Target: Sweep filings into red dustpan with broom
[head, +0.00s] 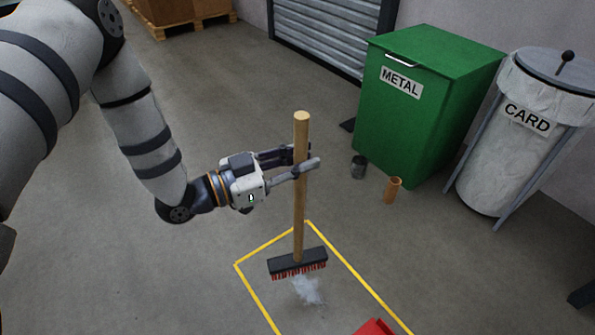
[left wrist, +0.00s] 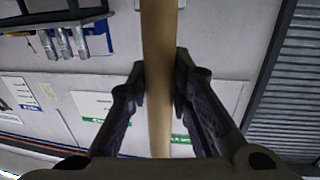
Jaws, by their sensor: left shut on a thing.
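My left gripper (head: 305,162) is shut on the wooden handle of the broom (head: 299,205), which stands nearly upright. In the left wrist view, both fingers (left wrist: 160,85) close around the handle (left wrist: 160,40). The broom's dark head with red bristles (head: 297,264) is low, near or on the floor inside the yellow outline; exact contact cannot be told. The pale grey filings (head: 307,291) lie on the floor just in front of the bristles, toward the bottom of the head view. A red dustpan (head: 375,328) shows only partly at the bottom edge. My right gripper is out of view.
A yellow floor outline (head: 360,275) surrounds the filings. A green METAL bin (head: 425,115) and a CARD bin (head: 515,150) stand at the right. A small dark can (head: 358,167) and an orange tube (head: 393,190) stand before the green bin. Floor at the left is clear.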

